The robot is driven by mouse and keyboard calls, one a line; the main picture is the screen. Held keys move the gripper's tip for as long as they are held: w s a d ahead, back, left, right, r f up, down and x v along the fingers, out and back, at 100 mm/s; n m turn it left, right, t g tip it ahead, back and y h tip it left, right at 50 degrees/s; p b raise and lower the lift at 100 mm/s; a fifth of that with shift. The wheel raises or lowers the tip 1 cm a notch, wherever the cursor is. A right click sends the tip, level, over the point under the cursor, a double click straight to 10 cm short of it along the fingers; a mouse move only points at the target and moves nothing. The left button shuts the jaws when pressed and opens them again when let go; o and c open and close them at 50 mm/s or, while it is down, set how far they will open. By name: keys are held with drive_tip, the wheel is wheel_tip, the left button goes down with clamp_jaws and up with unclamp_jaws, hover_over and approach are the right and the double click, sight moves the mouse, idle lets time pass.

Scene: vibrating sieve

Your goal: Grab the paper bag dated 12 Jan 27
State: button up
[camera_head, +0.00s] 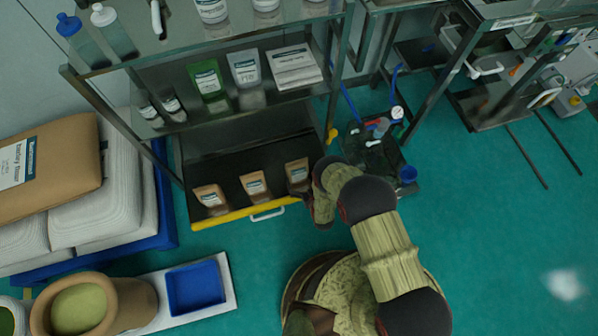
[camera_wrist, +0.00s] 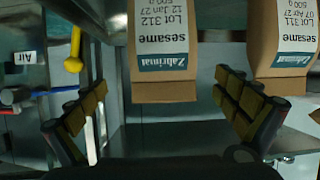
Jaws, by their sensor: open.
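The brown paper bag dated 12 Jan 27 (camera_wrist: 163,55) is near the middle of the wrist view, upside down there. Its white label reads Zabrimal, sesame, 500 g, Lot 312. In the head view it is the rightmost of three paper bags (camera_head: 297,170), upright on the low drawer, partly beside my arm. My gripper (camera_wrist: 160,90) is open and empty, with one finger on each side of the bag in the picture. Gaps show between the bag and both fingers; I cannot tell how deep the bag is between them.
A similar bag, Lot 311, dated 07 Apr 27 (camera_wrist: 283,40), stands close by, behind my right-hand finger in the wrist view. The leftmost bag (camera_head: 211,197) is farther off. The drawer has a yellow front edge (camera_head: 222,218). Shelves with pouches overhang it.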

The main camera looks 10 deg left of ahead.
sight(297, 166)
drive_tip(key=b+x, duration=0.1)
drive_tip(key=x, duration=0.1)
drive_tip(key=shift+w+a, duration=0.2)
drive_tip(key=shift+w, duration=0.05)
drive_tip(key=b+x, duration=0.1)
drive_tip(key=x, duration=0.1)
drive_tip(key=b+x, duration=0.1)
drive_tip(key=x, duration=0.2)
drive_tip(key=shift+a+r+b, duration=0.2)
drive_tip(key=shift+a+b, duration=0.05)
drive_tip(key=shift+b, duration=0.1)
drive_tip(key=shift+r, duration=0.1)
drive_tip(key=c, duration=0.3)
drive_tip(key=c, duration=1.7)
drive_tip(key=shift+c, duration=0.3)
drive_tip(key=shift+r, duration=0.1)
